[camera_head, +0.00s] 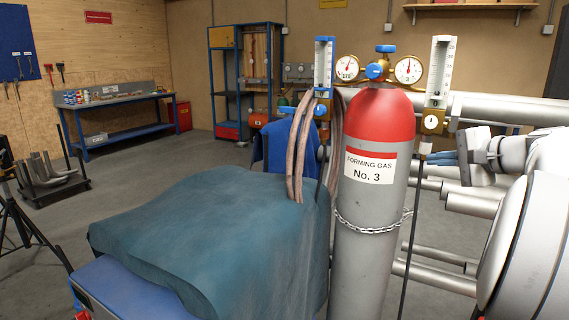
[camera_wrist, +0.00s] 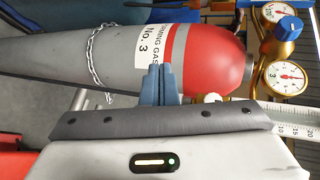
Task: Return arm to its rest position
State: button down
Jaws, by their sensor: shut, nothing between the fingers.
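My gripper (camera_head: 436,158) shows at the right of the head view, to the right of the gas cylinder and pointing left. Its blue-grey fingers also show in the wrist view (camera_wrist: 158,82), pressed together with nothing between them. My white arm comes in from the right edge of the head view. The gas cylinder (camera_head: 372,215) is grey with a red top and a label reading "FORMING GAS No. 3". It stands upright in the head view and appears sideways beyond the fingers in the wrist view (camera_wrist: 95,65). I cannot tell the exact gap between fingers and cylinder.
Two gauges (camera_head: 408,69) and a right flow tube (camera_head: 439,72) top the cylinder, close to my gripper. A chain (camera_head: 372,227) crosses it. Grey pipes (camera_head: 500,107) run behind my arm. A teal cover (camera_head: 210,235) lies left. A blue workbench (camera_head: 120,115) stands farther back; open floor lies before it.

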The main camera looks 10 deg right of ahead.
jog(key=s+a+f+n+g, duration=0.35)
jog(key=a+f, duration=0.35)
jog(key=a, duration=0.3)
jog(key=s+a+f+n+g, duration=0.35)
jog(key=a+f, duration=0.35)
jog(key=a, duration=0.4)
jog(key=s+a+f+n+g+h, duration=0.3)
jog(key=s+a+f+n, duration=0.3)
jog(key=s+f, duration=0.6)
jog(key=shift+s+a+n+h, duration=0.35)
jog(key=shift+s+n+h, duration=0.3)
jog(key=shift+h, duration=0.25)
